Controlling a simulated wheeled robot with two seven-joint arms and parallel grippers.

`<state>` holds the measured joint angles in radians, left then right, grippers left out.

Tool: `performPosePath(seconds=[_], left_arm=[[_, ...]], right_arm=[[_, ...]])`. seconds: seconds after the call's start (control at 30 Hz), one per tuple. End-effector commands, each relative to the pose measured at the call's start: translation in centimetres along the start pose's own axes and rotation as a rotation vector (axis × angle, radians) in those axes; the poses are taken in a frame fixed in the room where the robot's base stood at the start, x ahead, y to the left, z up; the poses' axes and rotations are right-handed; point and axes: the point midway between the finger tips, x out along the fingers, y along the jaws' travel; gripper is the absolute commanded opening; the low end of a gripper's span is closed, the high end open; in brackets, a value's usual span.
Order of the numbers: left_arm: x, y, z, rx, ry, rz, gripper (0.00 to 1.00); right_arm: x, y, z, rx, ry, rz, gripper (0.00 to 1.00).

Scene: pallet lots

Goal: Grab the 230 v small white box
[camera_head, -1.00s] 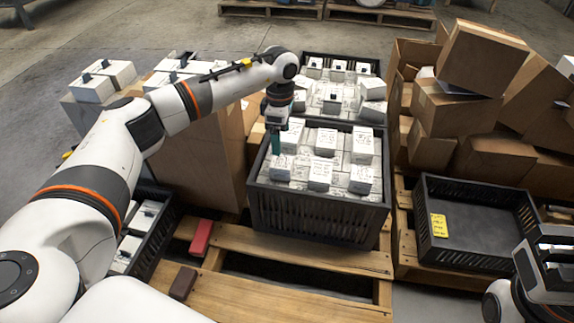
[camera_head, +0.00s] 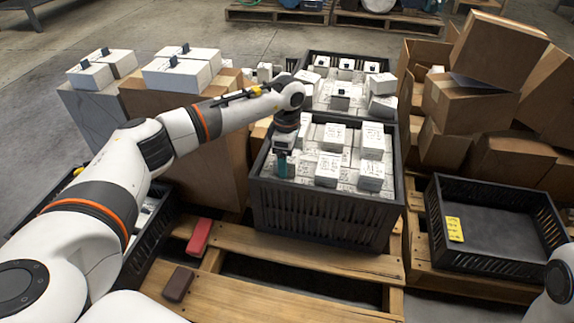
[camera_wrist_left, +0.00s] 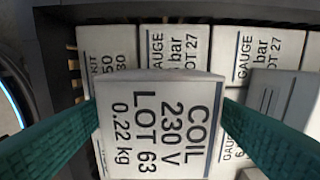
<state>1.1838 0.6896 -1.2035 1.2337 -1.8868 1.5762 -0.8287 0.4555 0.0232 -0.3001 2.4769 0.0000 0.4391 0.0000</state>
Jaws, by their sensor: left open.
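The white box labelled COIL 230 V LOT 63 0.22 kg (camera_wrist_left: 160,128) fills the middle of the left wrist view, label facing up. My left gripper (camera_head: 282,164) is open and points down into the front left of the black crate (camera_head: 325,212). Its two green fingers are on either side of the 230 V box in the left wrist view; I cannot tell whether they touch it. In the head view the gripper mostly hides this box. My right gripper is out of view.
Several other white boxes (camera_head: 328,170) stand in the same crate; GAUGE boxes (camera_wrist_left: 178,48) lie beyond the 230 V box. An empty black crate (camera_head: 500,262) with a yellow label is at the right. Cardboard boxes (camera_head: 505,160) stand behind it.

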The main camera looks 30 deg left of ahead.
Motion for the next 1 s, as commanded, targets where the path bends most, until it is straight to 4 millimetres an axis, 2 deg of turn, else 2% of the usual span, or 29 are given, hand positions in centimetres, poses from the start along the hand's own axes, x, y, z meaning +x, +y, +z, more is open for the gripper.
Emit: performPosePath(seconds=[0.13,0.47,0.77,0.9,1.0], left_arm=[[-0.1,0.0,0.0,0.0,0.0,0.0,0.8],[-0.1,0.0,0.0,0.0,0.0,0.0,0.26],[-0.5,0.0,0.0,0.0,0.001,-0.001,0.26],[-1.7,-0.1,0.0,0.0,0.001,-0.002,0.26],[-3.2,-0.1,0.0,0.0,0.001,-0.003,0.26]], right_arm=[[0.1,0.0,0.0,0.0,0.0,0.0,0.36],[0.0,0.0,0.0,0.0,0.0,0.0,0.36],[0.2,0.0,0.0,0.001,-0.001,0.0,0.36],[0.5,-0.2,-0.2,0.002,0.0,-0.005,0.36],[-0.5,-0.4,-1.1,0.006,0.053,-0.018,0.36]])
